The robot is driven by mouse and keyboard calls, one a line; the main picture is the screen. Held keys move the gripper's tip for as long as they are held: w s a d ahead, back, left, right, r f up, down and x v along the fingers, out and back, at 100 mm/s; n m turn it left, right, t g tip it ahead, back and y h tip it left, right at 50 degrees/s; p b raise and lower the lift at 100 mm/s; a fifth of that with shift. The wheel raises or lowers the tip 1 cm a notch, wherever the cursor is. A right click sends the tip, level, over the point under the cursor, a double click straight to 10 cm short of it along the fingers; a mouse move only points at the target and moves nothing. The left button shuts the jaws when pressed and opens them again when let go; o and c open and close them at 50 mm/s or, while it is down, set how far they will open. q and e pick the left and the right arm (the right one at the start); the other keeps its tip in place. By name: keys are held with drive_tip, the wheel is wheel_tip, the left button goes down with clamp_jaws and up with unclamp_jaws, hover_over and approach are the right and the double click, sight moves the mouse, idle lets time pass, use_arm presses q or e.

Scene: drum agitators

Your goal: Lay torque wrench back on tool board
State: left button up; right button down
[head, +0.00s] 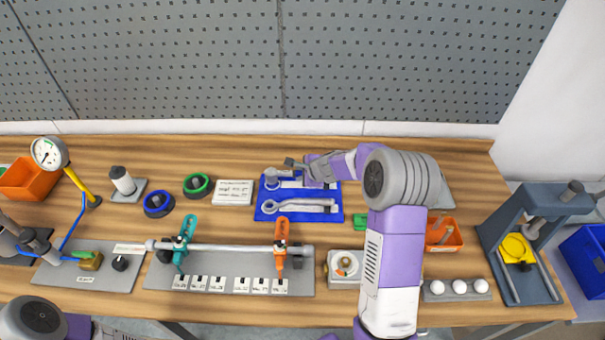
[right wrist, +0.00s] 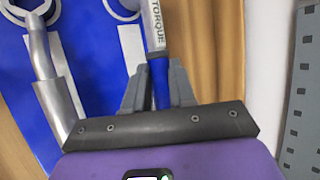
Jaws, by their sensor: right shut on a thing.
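My right gripper (right wrist: 160,88) is shut on the blue handle of the torque wrench (right wrist: 155,28). Its grey shaft, marked TORQUE, points away from the jaws. In the head view, the right gripper (head: 292,163) is over the back edge of the blue tool board (head: 272,212), partly hiding the wrench. In the right wrist view, the wrench runs beside a white strip on the board (right wrist: 88,45); I cannot tell whether it touches the board. A grey spanner (head: 302,206) lies along the board's front part. My left gripper is not in view.
A white card (head: 233,192) and a green ring (head: 198,186) are left of the board. A plate with teal and orange clamps (head: 230,283) is in front. An orange bin (head: 443,234) and a press (head: 525,245) are on the right. A pegboard (head: 180,60) rises behind.

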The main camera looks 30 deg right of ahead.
drive_tip(key=shift+s+a+b, duration=0.15)
drive_tip(key=shift+s+b, duration=0.2)
idle(0.5)
idle(0.3)
drive_tip(key=shift+f+b, duration=0.35)
drive_tip(key=shift+b, duration=0.1)
drive_tip(key=c, duration=0.9)
unclamp_jaws()
drive_tip(key=shift+o, duration=0.2)
drive_tip(key=shift+s, duration=0.1)
drive_tip(key=p+v, duration=0.2)
drive_tip(key=v, duration=0.5)
drive_tip(key=shift+r, duration=0.3)
